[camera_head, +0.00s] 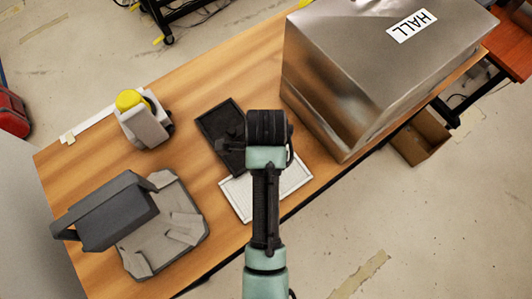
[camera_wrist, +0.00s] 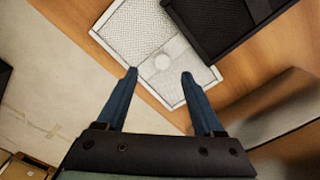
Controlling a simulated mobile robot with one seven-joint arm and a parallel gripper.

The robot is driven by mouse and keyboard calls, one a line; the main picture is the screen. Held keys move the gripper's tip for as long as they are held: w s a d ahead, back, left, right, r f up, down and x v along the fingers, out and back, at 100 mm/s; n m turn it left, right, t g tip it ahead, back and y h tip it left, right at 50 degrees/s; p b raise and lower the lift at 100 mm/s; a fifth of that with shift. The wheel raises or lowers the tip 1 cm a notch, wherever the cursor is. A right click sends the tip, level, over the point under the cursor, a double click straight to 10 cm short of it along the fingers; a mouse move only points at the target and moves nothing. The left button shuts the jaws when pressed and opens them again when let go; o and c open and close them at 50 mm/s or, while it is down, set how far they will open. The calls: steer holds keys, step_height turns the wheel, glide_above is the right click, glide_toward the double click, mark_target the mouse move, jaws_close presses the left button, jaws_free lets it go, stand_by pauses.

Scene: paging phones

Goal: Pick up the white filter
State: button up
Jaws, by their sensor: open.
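The white filter (camera_head: 295,178) is a flat framed mesh panel lying on the wooden table near its front edge. My arm covers part of it in the head view. In the wrist view the white filter (camera_wrist: 140,42) lies ahead of my gripper (camera_wrist: 159,75), with a pale round spot near its middle. My gripper is open and empty, its two blue fingers apart over the near part of the filter. I cannot tell the height of the fingertips above it. In the head view the fingers are hidden behind my arm.
A black filter (camera_head: 222,125) lies beside the white one, and the black filter (camera_wrist: 215,18) touches or overlaps its edge. A large metal box labelled HALL (camera_head: 330,85) stands close on the right. A grey device (camera_head: 135,220) and a yellow-topped device (camera_head: 145,120) stand left.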

steer(key=shift+w+f+p, duration=0.2)
steer(key=shift+f+p, duration=0.65)
steer(key=shift+f, duration=1.85)
jaws_close()
